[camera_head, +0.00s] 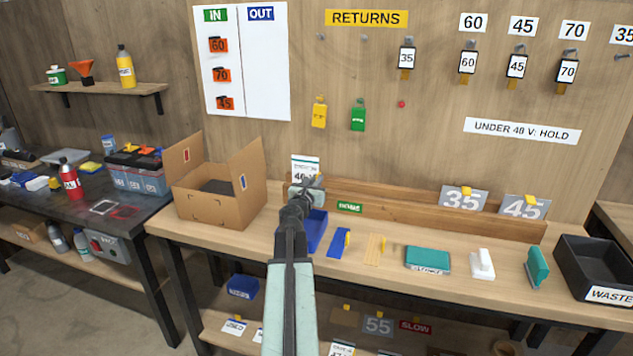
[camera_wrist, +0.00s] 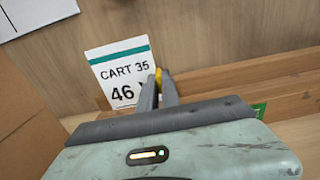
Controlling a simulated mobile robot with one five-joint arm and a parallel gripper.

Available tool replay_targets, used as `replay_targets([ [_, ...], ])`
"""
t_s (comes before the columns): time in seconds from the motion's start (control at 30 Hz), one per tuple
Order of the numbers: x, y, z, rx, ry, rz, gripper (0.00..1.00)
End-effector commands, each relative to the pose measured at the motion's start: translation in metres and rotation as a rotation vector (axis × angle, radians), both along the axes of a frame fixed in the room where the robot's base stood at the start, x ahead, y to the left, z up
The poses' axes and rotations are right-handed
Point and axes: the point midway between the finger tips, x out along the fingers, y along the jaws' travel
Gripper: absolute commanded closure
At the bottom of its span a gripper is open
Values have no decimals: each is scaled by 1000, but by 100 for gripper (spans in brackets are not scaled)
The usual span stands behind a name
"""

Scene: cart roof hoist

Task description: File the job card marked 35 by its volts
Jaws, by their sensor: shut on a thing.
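The job card (camera_wrist: 120,70) is white with a green top stripe and reads "CART 35" and "46" in the wrist view; the rest of that line is hidden by my fingers. My gripper (camera_wrist: 158,84) is shut on the card at its lower right, with a bit of yellow between the fingertips. In the head view the card (camera_head: 305,168) is upright above the bench, right of the cardboard box, and my gripper (camera_head: 308,186) is just below it. A sign (camera_head: 522,131) on the wall reads "UNDER 48 V: HOLD". A green strip labelled "BONUS" or similar (camera_head: 349,208) is on the wooden rack.
The open cardboard box (camera_head: 215,205) stands left of my gripper. A blue bin (camera_head: 314,232) is behind my arm. Plates 35 (camera_head: 463,198) and 45 (camera_head: 524,207) stand in the wooden rack. A black WASTE tray (camera_head: 600,262) is at the right end.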

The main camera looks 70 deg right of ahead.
Motion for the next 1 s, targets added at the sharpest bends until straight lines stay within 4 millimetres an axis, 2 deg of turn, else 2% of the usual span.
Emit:
replay_targets([
  [0.23, 0, 0, 0, 0, 0, 0, 100],
  [0.27, 0, 0, 0, 0, 0, 0, 85],
  [0.3, 0, 0, 0, 0, 0, 0, 73],
  [0.33, 0, 0, 0, 0, 0, 0, 68],
  [0.57, 0, 0, 0, 0, 0, 0, 68],
  [0.63, 0, 0, 0, 0, 0, 0, 48],
  [0.67, 0, 0, 0, 0, 0, 0, 46],
  [1.0, 0, 2, 0, 0, 0, 0, 46],
])
